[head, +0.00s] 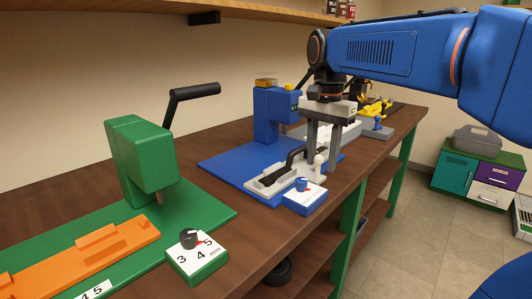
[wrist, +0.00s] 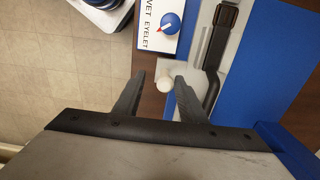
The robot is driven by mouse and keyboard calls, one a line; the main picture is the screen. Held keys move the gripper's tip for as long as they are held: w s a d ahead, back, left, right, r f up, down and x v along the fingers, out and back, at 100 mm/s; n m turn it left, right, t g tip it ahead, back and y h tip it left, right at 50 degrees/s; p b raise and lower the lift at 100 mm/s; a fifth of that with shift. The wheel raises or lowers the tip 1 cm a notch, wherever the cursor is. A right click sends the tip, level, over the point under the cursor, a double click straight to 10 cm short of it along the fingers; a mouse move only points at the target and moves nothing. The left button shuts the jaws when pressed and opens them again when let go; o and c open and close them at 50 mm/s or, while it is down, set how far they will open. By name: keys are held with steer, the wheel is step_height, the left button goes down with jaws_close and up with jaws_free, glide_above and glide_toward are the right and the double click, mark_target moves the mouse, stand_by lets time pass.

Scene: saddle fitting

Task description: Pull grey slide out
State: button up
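The grey slide (head: 268,187) lies on the blue base plate (head: 228,165) of the blue press, with a black bent handle (head: 290,167) along it. A white round knob (head: 319,159) is at its near right side. My gripper (head: 320,168) is over this end, fingers pointing down. In the wrist view the white knob (wrist: 164,85) sits between the tips of my gripper (wrist: 159,78), closer to the right finger. The fingers are apart and not visibly closed on the knob. The pale slide (wrist: 208,22) and the black handle (wrist: 215,50) show to the right.
A blue-edged selector box (head: 304,198) with a dial stands just in front of the slide. A green press (head: 143,160) with an orange slide (head: 100,250) and a green dial box (head: 197,258) is at left. A yellow tool (head: 375,108) is farther back. Open floor lies right of the bench.

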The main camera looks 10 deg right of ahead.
steer(key=shift+r, duration=2.2)
